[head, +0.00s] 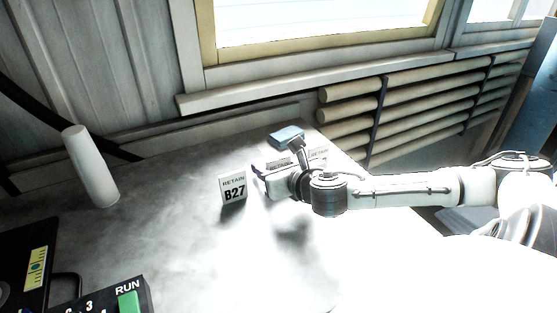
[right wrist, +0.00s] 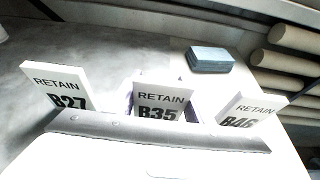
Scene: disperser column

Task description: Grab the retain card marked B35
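The white retain card B35 (right wrist: 162,100) stands in the middle of the right wrist view, its lower part hidden by my gripper's body. In the head view only its top strip (head: 278,163) shows behind my right gripper. My right gripper (head: 276,172) is open, with its fingers at either side of card B35; whether they touch it I cannot tell. Card B27 (head: 233,188) stands to the left and also shows in the right wrist view (right wrist: 60,88). Card B46 (right wrist: 246,110) stands to the right. My left gripper is not in view.
A blue-grey block (head: 286,136) lies behind the cards, near the wall. A white cylinder (head: 91,166) stands at the left. A panel with a green RUN button (head: 128,302) is at the front left. The worktop between them is clear.

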